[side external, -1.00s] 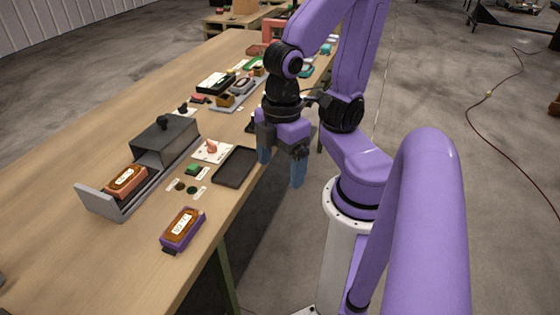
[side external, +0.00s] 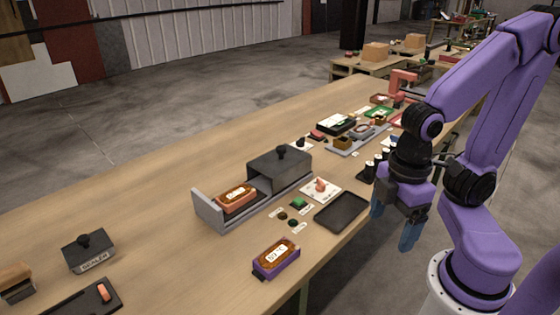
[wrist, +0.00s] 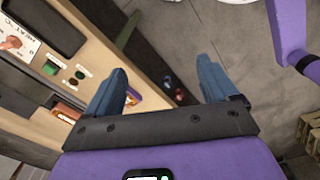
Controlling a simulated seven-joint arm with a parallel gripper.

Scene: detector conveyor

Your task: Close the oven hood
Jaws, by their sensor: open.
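The oven hood (side external: 288,172) is a dark grey box with a black knob on top. It sits at the back end of a grey oven base with an upright end plate (side external: 206,210). An orange-rimmed brown block (side external: 236,195) lies on the front part of the base, uncovered by the hood. My gripper (side external: 393,220) is open and empty, beyond the table's right edge and apart from the hood. In the wrist view its two blue fingers (wrist: 162,72) are spread over the table edge and floor; the hood is not visible there.
A heat dial card (side external: 322,188), a green button (side external: 299,203) and a black tray (side external: 342,212) lie between hood and gripper. A purple-rimmed block (side external: 276,258) lies in front. A dark knobbed sealer (side external: 88,250) stands at left. The table's left middle is clear.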

